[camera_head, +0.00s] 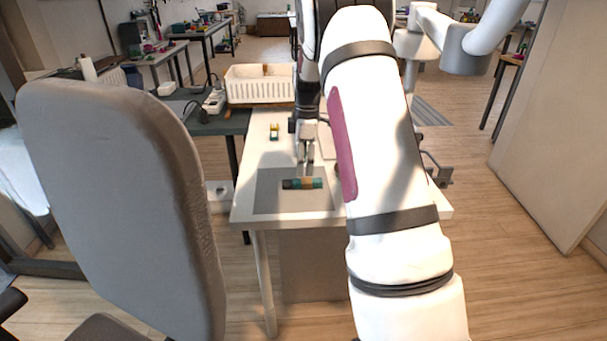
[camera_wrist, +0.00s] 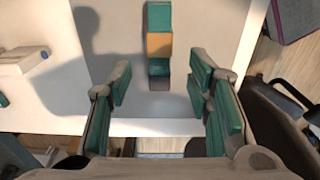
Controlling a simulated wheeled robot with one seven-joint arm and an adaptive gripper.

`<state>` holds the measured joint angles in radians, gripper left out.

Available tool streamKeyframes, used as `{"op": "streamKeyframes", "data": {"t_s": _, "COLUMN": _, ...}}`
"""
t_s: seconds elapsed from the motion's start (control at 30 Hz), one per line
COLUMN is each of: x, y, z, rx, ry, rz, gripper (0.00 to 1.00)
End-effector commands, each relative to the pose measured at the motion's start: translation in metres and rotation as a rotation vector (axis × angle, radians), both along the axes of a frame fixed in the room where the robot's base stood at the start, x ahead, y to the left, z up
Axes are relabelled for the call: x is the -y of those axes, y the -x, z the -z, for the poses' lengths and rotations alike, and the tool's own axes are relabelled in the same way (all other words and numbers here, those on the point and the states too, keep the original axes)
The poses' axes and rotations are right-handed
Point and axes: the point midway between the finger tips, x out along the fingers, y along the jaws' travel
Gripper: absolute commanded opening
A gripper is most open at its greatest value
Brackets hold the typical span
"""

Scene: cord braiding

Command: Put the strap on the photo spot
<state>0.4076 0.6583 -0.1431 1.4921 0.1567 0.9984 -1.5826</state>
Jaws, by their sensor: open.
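A short banded piece in teal, orange and dark tones, which I take as the strap (camera_head: 315,183), lies on a grey square mat (camera_head: 268,196), which I take as the photo spot, on the white table. In the wrist view the strap (camera_wrist: 159,45) lies lengthwise ahead of my gripper, with its dark near end around the level of the fingertips. My gripper (camera_head: 305,172) is over the mat, just behind the strap in the head view. In the wrist view my gripper (camera_wrist: 159,79) has its green-padded fingers wide apart, with nothing gripped between them.
A grey chair (camera_head: 125,190) stands close at the left. My arm hides the table's right part.

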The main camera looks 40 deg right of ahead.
Motion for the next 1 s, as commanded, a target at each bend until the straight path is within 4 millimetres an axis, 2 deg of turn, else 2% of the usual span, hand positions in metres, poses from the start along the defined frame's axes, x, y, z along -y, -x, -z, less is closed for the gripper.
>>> {"op": "streamKeyframes", "data": {"t_s": 0.03, "x": 0.001, "y": 0.0, "z": -0.013, "rx": 0.004, "ry": 0.001, "rz": 0.0, "gripper": 0.46}}
{"op": "streamKeyframes", "data": {"t_s": 0.1, "x": 0.001, "y": 0.0, "z": -0.026, "rx": 0.004, "ry": 0.0, "rz": 0.0, "gripper": 0.46}}
{"op": "streamKeyframes", "data": {"t_s": 0.33, "x": 0.002, "y": 0.001, "z": -0.053, "rx": 0.001, "ry": 0.0, "rz": 0.0, "gripper": 0.46}}
{"op": "streamKeyframes", "data": {"t_s": 0.5, "x": 0.002, "y": 0.001, "z": -0.059, "rx": 0.0, "ry": 0.0, "rz": 0.0, "gripper": 0.46}}
{"op": "streamKeyframes", "data": {"t_s": 1.0, "x": 0.002, "y": 0.001, "z": -0.059, "rx": 0.0, "ry": 0.0, "rz": 0.0, "gripper": 0.46}}
